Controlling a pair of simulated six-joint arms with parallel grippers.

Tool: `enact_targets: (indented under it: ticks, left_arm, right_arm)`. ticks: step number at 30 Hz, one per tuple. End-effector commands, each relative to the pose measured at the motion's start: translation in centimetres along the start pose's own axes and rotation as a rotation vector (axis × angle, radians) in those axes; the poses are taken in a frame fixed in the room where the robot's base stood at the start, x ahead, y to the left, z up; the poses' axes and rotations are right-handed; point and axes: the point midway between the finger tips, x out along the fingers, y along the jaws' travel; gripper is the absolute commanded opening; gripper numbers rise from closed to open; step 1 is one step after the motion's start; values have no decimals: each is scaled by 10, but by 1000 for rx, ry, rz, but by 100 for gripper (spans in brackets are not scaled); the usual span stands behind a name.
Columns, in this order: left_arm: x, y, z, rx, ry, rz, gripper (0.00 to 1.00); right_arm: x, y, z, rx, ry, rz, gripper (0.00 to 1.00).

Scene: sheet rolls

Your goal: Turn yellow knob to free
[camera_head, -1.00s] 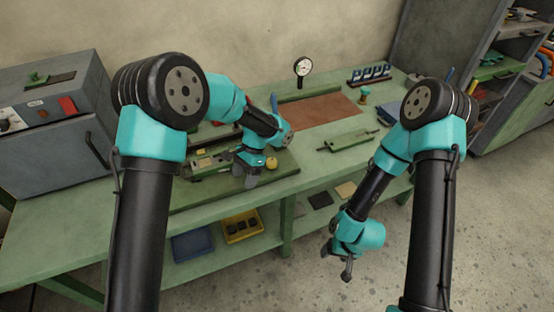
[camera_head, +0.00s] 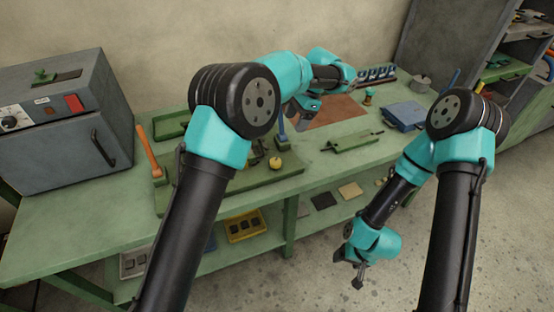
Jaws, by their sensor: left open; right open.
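The yellow knob (camera_head: 275,163) is a small pale-yellow ball on the green base plate (camera_head: 225,192) on the bench, below and left of my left gripper. My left gripper (camera_head: 298,122) is open and empty, above the bench behind the knob and apart from it. My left arm hides part of the device beside the knob. A blue upright handle (camera_head: 281,127) stands just behind the knob. My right gripper (camera_head: 358,276) is open and empty, hanging low in front of the bench.
An orange-handled lever (camera_head: 149,150) stands at the plate's left. A grey oven-like box (camera_head: 65,125) is at the bench's left end. A green bar tool (camera_head: 352,142), a blue box (camera_head: 404,115) and a brown mat (camera_head: 335,112) lie to the right. A yellow bin (camera_head: 245,226) sits below.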

Motion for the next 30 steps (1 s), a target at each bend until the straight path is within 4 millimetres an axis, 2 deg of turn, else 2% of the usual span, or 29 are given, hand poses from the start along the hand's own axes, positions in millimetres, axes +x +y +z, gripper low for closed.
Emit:
enact_targets:
  ticks: [8, 30]
  left_arm:
    - [26, 0, 1, 0, -2, 2, 70]
    - [150, 0, 0, 1, -2, 3, 70]
  right_arm:
    - [0, 0, 0, 0, 0, 0, 69]
    - [0, 0, 0, 0, 0, 0, 69]
